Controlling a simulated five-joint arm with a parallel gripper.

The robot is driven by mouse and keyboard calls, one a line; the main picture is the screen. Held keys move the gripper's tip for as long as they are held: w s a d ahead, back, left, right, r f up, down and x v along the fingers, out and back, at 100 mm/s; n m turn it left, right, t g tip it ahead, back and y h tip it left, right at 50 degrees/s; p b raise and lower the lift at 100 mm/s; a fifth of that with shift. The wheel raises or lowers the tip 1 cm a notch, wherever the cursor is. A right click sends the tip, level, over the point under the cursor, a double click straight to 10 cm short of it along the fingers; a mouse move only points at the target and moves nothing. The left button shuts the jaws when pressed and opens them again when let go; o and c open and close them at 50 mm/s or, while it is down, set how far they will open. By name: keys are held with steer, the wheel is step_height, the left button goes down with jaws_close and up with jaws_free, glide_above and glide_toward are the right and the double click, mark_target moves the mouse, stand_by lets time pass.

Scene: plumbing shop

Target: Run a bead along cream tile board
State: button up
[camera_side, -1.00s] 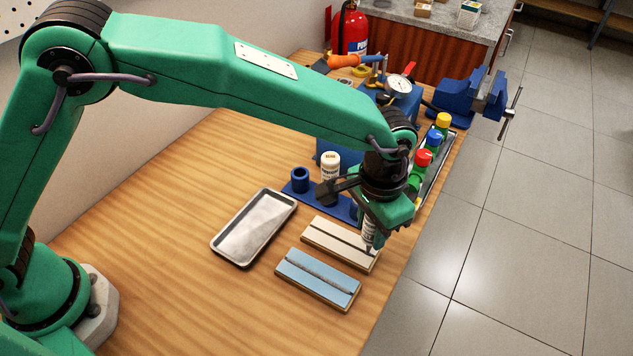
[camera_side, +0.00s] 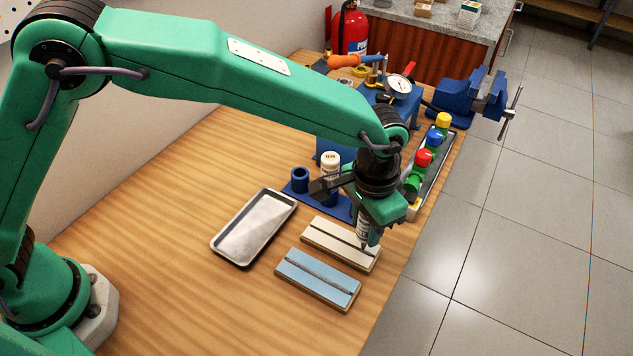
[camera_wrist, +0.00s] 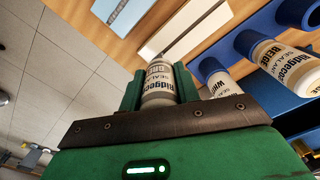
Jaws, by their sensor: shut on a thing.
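The cream tile board (camera_side: 325,235) lies on the bench with a dark groove along its length; it also shows in the wrist view (camera_wrist: 190,25). My gripper (camera_side: 368,222) is shut on a white sealant bottle (camera_wrist: 160,82), held nozzle down. In the side view the nozzle tip is over the groove, towards the board's right end. I cannot tell whether it touches. The bottle's colour word is not clear in the wrist view. Whether the groove holds any fresh bead is too small to tell.
A blue tile board (camera_side: 318,279) lies just in front. A metal tray (camera_side: 218,243) is to the left. Behind, a blue rack (camera_side: 300,181) has an empty socket and white bottles, among them one marked beige (camera_wrist: 285,66). Coloured valves (camera_side: 424,160) stand right. Bench is clear at front left.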

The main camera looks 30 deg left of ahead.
steer(key=shift+a, duration=0.9)
steer(key=shift+o, duration=1)
steer(key=shift+c, duration=1)
steer(key=shift+a, duration=0.1)
steer(key=shift+a, duration=0.85)
steer(key=shift+o, duration=0.5)
steer(key=shift+c, duration=0.5)
steer(key=shift+a, duration=3.75)
